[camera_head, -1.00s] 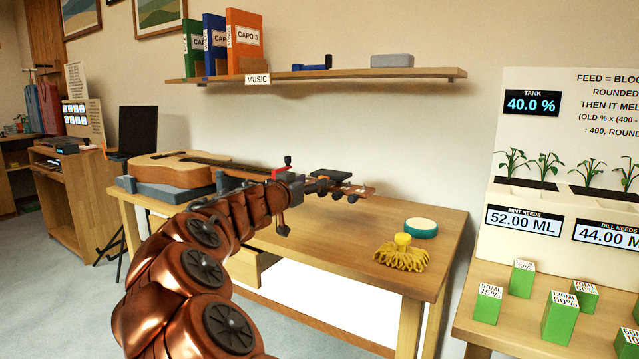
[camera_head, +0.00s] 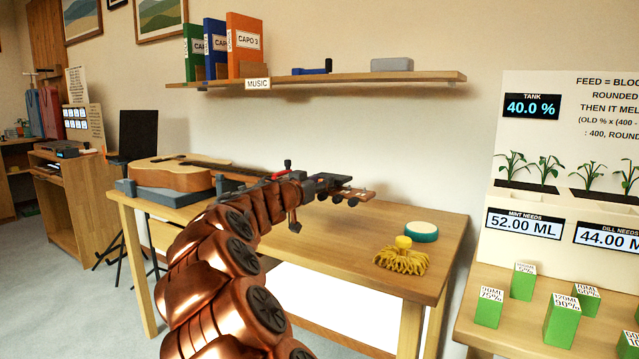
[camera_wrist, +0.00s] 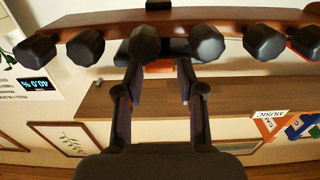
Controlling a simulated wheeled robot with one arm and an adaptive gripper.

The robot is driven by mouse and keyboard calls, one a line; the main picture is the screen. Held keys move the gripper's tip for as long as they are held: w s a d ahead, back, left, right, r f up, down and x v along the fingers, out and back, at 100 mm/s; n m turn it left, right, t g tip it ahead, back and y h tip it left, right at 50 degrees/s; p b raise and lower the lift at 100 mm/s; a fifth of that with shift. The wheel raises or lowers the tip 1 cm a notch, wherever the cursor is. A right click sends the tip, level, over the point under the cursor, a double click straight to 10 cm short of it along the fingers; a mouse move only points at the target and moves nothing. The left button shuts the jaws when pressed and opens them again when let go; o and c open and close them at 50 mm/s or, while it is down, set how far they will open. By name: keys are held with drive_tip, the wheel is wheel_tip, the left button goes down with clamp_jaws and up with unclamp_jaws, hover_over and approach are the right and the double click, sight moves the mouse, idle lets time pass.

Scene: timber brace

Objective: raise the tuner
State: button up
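The guitar (camera_head: 172,175) lies on the wooden bench with its headstock (camera_head: 352,194) pointing right; several tuning pegs show along it. A small dark block (camera_head: 323,181), apparently the clip-on tuner, sits at the headstock, partly merged with my gripper in this view. In the wrist view the headstock (camera_wrist: 225,22) crosses the top, with several dark pegs (camera_wrist: 145,42) along its near edge. My gripper (camera_wrist: 158,68) has its two fingers apart, tips just below the pegs and beside a dark block partly hidden behind them. I cannot tell whether the tips touch it.
A wall shelf (camera_head: 430,76) with binders (camera_head: 245,45) is above the bench. A yellow mop-like thing (camera_head: 402,257) and a round teal-and-white pad (camera_head: 421,231) lie on the bench's (camera_head: 445,250) right part. Green blocks (camera_head: 523,281) stand on the right table. A music stand is behind left.

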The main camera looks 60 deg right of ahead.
clamp_jaws()
drive_tip(key=shift+r, duration=0.1)
idle(0.3)
